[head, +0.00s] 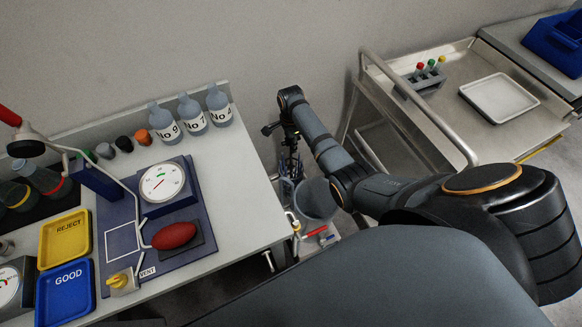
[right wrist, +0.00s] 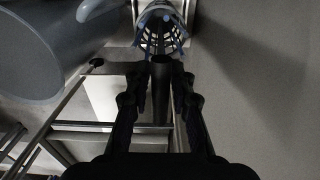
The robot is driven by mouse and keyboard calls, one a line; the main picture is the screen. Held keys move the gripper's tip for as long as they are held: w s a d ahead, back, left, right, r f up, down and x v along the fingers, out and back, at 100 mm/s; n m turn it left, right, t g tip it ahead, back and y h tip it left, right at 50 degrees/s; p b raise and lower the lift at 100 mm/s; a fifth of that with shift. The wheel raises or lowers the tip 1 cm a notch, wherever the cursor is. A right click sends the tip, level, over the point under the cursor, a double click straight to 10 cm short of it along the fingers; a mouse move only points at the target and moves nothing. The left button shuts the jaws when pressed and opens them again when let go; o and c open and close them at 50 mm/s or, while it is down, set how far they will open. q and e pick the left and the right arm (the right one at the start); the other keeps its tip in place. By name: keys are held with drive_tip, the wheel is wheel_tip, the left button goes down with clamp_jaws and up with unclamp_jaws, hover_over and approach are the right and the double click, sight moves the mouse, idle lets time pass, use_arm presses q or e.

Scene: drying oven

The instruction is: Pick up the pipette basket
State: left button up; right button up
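The pipette basket (right wrist: 160,32) is a slatted, bluish-grey basket at the top of the right wrist view. In the head view the basket (head: 287,188) stands low in the gap right of the bench, partly hidden by my right arm's end. A dark upright post (right wrist: 161,88), perhaps the basket's handle, shows between my fingers. My right gripper (right wrist: 159,82) is open, one finger on each side of the post, with narrow gaps. It also shows in the head view (head: 289,133), pointing down above the basket. My left gripper is out of view.
A grey rounded vessel (head: 316,200) stands right beside the basket. The white bench (head: 245,205) with bottles and trays is to the left. A metal cart (head: 450,110) with a rail and a white tray is to the right.

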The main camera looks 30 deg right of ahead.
clamp_jaws()
